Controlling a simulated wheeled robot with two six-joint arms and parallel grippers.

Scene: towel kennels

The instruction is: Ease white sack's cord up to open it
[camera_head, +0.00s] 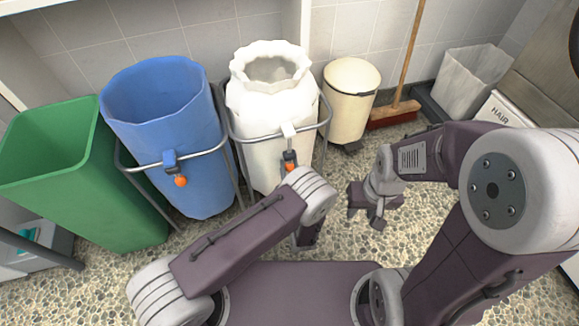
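The white sack (268,130) hangs upright in a grey wire stand (325,112). Its gathered, ruffled top stands above the stand's ring, with a wide round opening. At its front are a white tab, a dark cord lock and an orange toggle (290,167); the run of the cord is hard to make out. My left gripper (307,237) is mostly hidden behind my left forearm, low in front of the sack, and its fingers are unclear. My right gripper (365,217) is right of and below the sack, over the floor, apart from it, with its fingers spread and nothing between them.
A blue sack (160,105) in a similar stand is left of the white one, and a green bin (65,160) is further left.

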